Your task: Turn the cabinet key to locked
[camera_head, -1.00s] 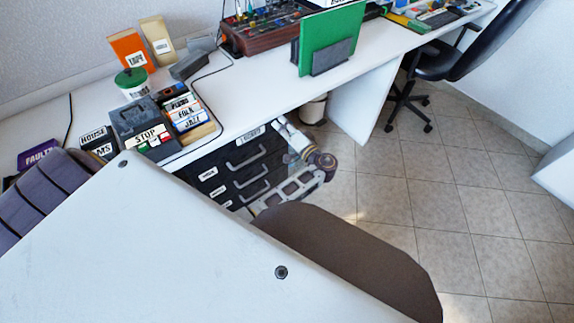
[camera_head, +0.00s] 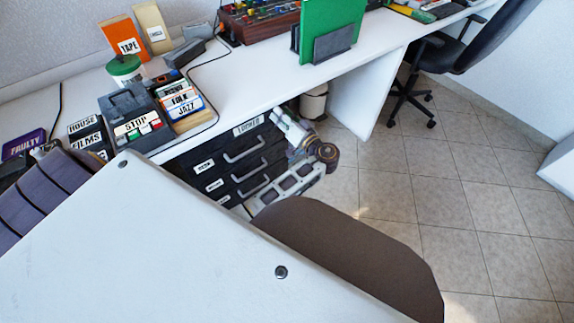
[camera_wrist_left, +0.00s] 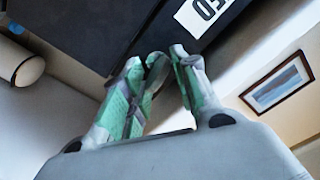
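The black cabinet (camera_head: 205,165) stands under the white desk, with labelled drawers, pale handles and a white label (camera_head: 249,126) at its upper front. I see no key in the head view; the cabinet's upper right front is partly behind my arm. My left gripper (camera_head: 283,120) is at that upper right corner. In the left wrist view, its green-padded fingertips (camera_wrist_left: 166,54) are close together before the dark cabinet (camera_wrist_left: 90,30), near part of a white label (camera_wrist_left: 205,12). I cannot tell whether anything lies between them. My right gripper is out of view.
The desk (camera_head: 255,85) overhangs the cabinet and holds boxes, a green-lidded jar (camera_head: 125,68) and a green panel (camera_head: 331,28). A desk side panel (camera_head: 368,90) and an office chair (camera_head: 430,60) stand to the right. The tiled floor (camera_head: 450,200) is open there.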

